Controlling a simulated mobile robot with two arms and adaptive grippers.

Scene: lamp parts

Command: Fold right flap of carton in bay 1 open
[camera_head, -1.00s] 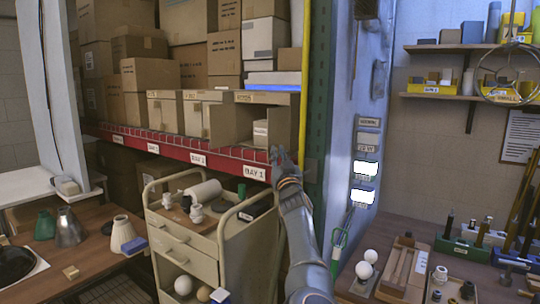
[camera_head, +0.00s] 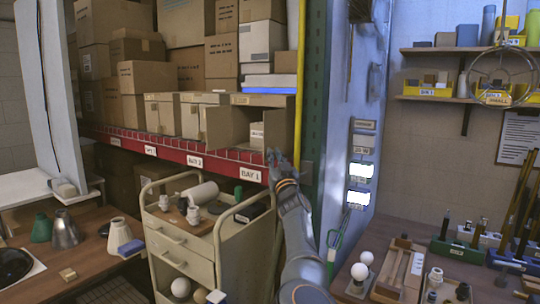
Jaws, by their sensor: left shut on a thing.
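The carton in bay 1 (camera_head: 262,100) stands open at the right end of the red shelf, above the BAY 1 label. Its left flap (camera_head: 219,126) is folded out toward me, and a small white box (camera_head: 257,133) shows inside. The right flap (camera_head: 284,129) is at the carton's right side, seen at a steep angle and hard to make out. My left gripper (camera_head: 275,156) is at the lower front right of the carton, shut on the right flap; the exact contact is small and partly hidden. My right gripper is not in view.
Two closed cartons (camera_head: 162,113) stand left of it on the red shelf (camera_head: 135,138). A yellow post (camera_head: 301,85) and green upright are close on the right. A beige cart (camera_head: 190,245) with lamp parts stands below. A workbench with bulbs (camera_head: 359,271) is at right.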

